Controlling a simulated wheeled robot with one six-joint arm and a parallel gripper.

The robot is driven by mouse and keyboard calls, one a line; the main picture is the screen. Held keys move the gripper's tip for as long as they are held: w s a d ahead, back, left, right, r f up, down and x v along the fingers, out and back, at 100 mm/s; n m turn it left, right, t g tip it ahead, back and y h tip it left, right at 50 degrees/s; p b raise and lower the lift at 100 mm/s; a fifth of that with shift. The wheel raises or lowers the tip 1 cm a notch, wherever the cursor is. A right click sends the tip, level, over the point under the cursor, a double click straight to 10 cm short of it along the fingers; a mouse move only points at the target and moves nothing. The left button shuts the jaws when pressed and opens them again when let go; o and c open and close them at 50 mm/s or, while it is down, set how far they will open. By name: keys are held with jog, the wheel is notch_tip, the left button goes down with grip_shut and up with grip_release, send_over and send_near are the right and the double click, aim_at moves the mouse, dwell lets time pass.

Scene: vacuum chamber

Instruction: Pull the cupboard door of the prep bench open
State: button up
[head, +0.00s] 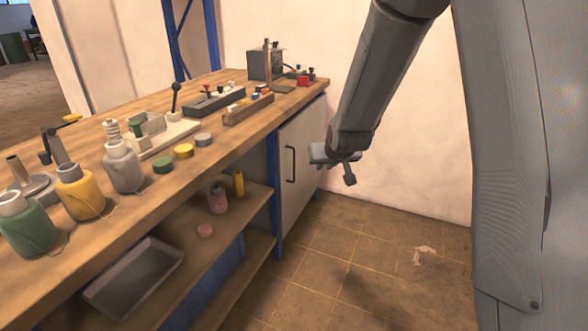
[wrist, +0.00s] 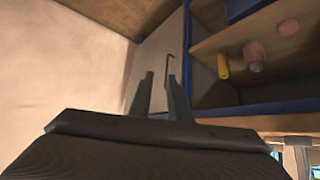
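The cupboard door (head: 302,160) is a pale panel at the far end of the prep bench (head: 95,250), and it looks closed. Its dark vertical bar handle (head: 290,164) is near the door's left edge. My gripper (head: 347,172) is in front of the door, to the right of the handle in the head view. In the wrist view my gripper (wrist: 160,78) has its two fingers apart with nothing between the tips. The handle (wrist: 168,64) shows just beyond the fingertips, against the pale door (wrist: 152,66). I see no contact with it.
Open shelves (head: 245,200) beside the door hold a yellow bottle (head: 238,184), pink items and a grey tray (head: 135,278). Bottles, jars and tools crowd the bench top. The tiled floor (head: 370,250) before the door is clear. A pale wall (head: 430,130) stands behind.

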jog(key=w+a+f+t+b, duration=0.1)
jog(key=w+f+t+b, duration=0.1)
jog(key=w+f+b, duration=0.35)
jog(key=w+a+f+t+b, duration=0.1)
jog(key=w+f+t+b, duration=0.15)
jog(key=w, duration=0.65)
jog(key=t+b, duration=0.5)
jog(key=b, duration=0.5)
send_near(294, 157)
jog(key=w, duration=0.3)
jog(key=shift+y, duration=0.4)
jog(key=shift+w+r+b, duration=0.1)
jog(key=shift+w+b, duration=0.75)
jog(key=shift+w, duration=2.95)
grip_shut()
